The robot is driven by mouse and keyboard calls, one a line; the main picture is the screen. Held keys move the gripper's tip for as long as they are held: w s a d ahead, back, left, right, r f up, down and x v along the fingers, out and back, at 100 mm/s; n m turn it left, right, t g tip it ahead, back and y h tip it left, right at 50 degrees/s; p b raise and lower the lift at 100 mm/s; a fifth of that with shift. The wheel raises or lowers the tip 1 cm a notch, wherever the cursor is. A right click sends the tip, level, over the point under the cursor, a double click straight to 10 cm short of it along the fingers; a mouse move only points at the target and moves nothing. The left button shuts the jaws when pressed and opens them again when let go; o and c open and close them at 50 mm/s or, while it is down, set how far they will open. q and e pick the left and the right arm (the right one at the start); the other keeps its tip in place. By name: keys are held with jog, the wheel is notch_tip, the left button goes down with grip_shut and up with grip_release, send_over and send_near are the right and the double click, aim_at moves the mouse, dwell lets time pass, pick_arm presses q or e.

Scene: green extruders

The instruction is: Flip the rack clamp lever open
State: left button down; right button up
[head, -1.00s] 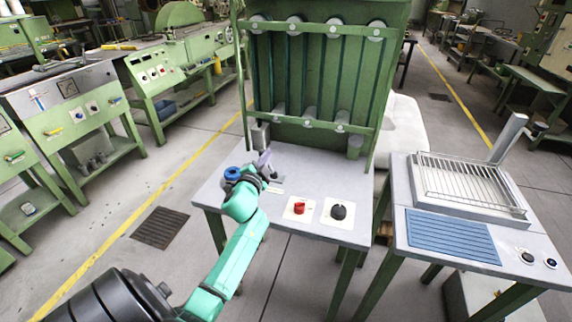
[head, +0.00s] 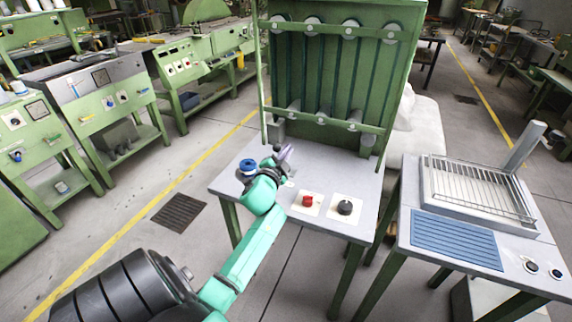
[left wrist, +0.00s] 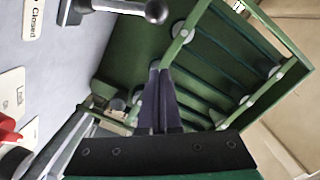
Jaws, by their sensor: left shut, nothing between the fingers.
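My left gripper (head: 286,153) is over the back left of the grey table (head: 330,168). In the left wrist view its dark fingers (left wrist: 161,72) are together and empty, below the knob and apart from it in the picture. In the head view I cannot clearly make out the lever near my gripper. My right gripper is not in view.
A green rack (head: 262,100) with several rollers stands at the table's back. A blue round part (head: 247,165) sits left of my arm. A red knob (head: 307,200) and a black knob (head: 345,207) are at the front. A second table (head: 400,265) stands at right.

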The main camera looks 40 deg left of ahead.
pick_arm(q)
jog(key=v, duration=0.8)
jog(key=shift+s+a+f+b, duration=0.2)
jog(key=shift+a+b, duration=0.1)
jog(key=shift+a, duration=0.1)
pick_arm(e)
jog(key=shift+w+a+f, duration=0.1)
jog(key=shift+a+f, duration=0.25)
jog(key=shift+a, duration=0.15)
pick_arm(q)
jog(key=shift+d, duration=0.1)
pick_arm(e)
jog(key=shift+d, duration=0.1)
